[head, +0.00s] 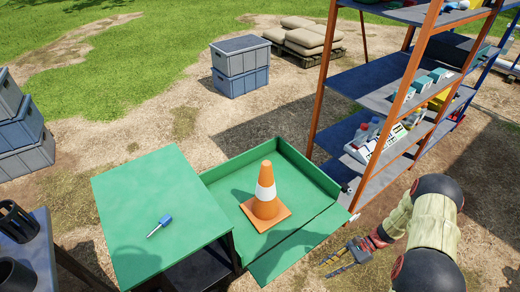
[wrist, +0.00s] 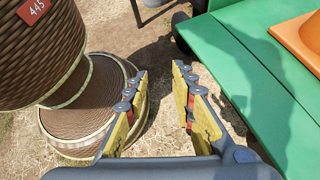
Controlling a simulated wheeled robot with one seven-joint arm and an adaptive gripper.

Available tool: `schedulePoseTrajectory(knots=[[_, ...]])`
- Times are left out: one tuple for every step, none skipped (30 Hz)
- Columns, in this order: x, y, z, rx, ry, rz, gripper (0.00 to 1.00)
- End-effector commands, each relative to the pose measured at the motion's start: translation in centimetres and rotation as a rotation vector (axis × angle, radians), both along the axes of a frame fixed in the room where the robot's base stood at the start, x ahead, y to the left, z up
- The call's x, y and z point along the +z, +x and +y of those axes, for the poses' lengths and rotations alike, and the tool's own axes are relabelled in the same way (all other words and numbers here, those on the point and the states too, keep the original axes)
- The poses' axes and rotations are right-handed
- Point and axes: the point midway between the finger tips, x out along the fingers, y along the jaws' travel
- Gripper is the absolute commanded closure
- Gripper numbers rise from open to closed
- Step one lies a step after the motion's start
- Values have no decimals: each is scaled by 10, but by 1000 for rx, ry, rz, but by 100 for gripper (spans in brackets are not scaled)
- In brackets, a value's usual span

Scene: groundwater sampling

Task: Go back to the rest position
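My gripper (head: 326,268) hangs over bare ground at the lower right of the head view, to the right of the green tray (head: 288,255).
An orange cone (head: 265,192) stands in the tray. A blue-handled tool (head: 160,226) lies on the green tabletop (head: 130,195). A loaded shelf rack (head: 402,90) stands close behind my arm.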

Motion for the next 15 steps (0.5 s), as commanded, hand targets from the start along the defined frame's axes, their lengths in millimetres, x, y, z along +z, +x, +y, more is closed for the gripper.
schedulePoseTrajectory(knots=[[25, 3, -3, 57, -32, -45, 75], [37, 3, -5, 92, -47, -68, 75], [53, 3, -7, 136, -69, -101, 75], [65, 2, -8, 168, -86, -124, 75], [77, 2, -9, 203, -102, -148, 75], [93, 1, -11, 246, -124, -179, 75], [105, 1, -12, 277, -138, -202, 75], [117, 0, -12, 310, -154, -224, 75], [132, -1, -13, 352, -176, -254, 75], [144, -2, -13, 384, -192, -277, 75], [156, -3, -13, 414, -207, -298, 75], [171, -5, -13, 455, -227, -328, 75], [182, -7, -13, 485, -243, -348, 75], [194, -9, -13, 514, -259, -369, 75], [208, -12, -12, 554, -279, -397, 75]])
